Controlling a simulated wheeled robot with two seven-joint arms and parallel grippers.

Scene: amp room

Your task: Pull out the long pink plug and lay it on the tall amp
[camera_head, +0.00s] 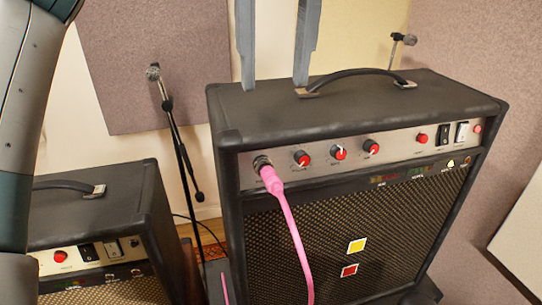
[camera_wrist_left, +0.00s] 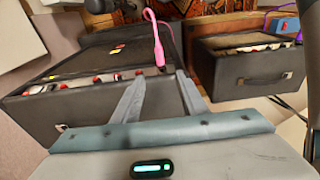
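The pink plug (camera_head: 271,179) sits in the jack at the left end of the tall amp's control panel, its pink cord hanging down the front. It also shows in the left wrist view (camera_wrist_left: 159,52), beyond the fingertips. The tall amp (camera_head: 350,100) is black with a flat top and a carry handle; it fills the left of the wrist view (camera_wrist_left: 60,110). My left gripper (camera_head: 273,85) points down over the amp's top, toward its back left, behind and above the plug. Its two fingers are apart with nothing between them (camera_wrist_left: 160,76). My right gripper is not in view.
A lower amp (camera_head: 110,222) stands to the left, also seen in the wrist view (camera_wrist_left: 245,75). The carry handle (camera_head: 360,75) arches over the tall amp's top, right beside my fingers. A microphone stand (camera_head: 180,140) stands behind. Free top surface lies in front of the handle.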

